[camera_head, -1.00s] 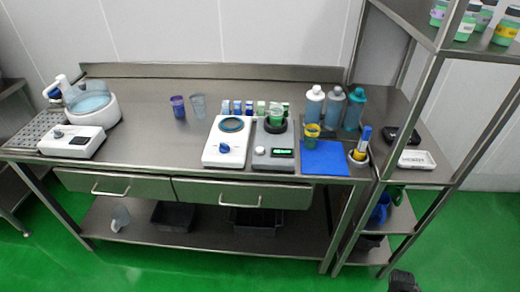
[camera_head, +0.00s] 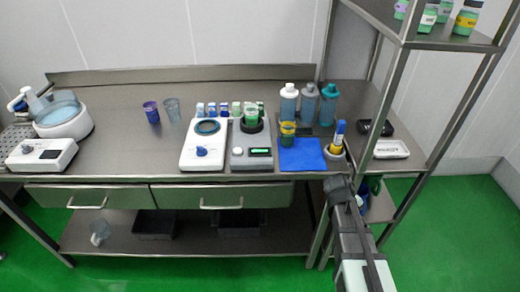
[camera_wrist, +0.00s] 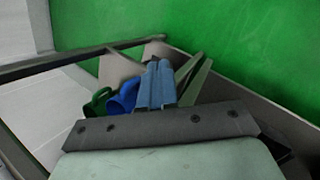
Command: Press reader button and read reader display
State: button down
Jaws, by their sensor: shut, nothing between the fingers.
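The reader appears to be the grey device (camera_head: 252,163) on the bench, with a small lit green display (camera_head: 260,151) on its front. A pale round button (camera_head: 238,152) sits left of the display. The display's characters are too small to read. A cup with green contents (camera_head: 251,114) stands in the dark round holder on the reader's back part. My gripper (camera_head: 338,181) is at the bench's front edge, right of and apart from the reader. In the wrist view my gripper (camera_wrist: 158,68) has its fingers together, with nothing held.
A white device with a blue knob (camera_head: 201,152) stands left of the reader. Bottles (camera_head: 308,104) stand behind. A shelf post (camera_head: 375,110) rises right.

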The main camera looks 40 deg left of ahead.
jog(key=s+a+r+n+t, duration=0.1)
jog(key=a+r, duration=0.5)
jog(key=a, duration=0.1)
jog(key=s+a+r+n+t+y, duration=0.1)
jog(key=a+r+n, duration=0.1)
jog(key=a+r, duration=0.4)
jog(key=s+a+r+n+t, duration=0.1)
jog(key=a+r+n, duration=0.1)
jog(key=a+r, duration=0.5)
jog(key=shift+s+a+r+t+y, duration=0.3)
jog(key=shift+s+r+t, duration=0.1)
jog(key=s+a+r+n+t, duration=0.1)
jog(key=s+a+r+n, duration=0.35)
jog(key=a, duration=0.65)
notch_tip(320, 180, up, 6)
jog(key=n+y, duration=0.1)
jog(key=y, duration=0.1)
send_over(235, 151)
jog(key=shift+s+d+r+t, duration=0.1)
jog(key=shift+t, duration=0.2)
jog(key=shift+f, duration=4.4)
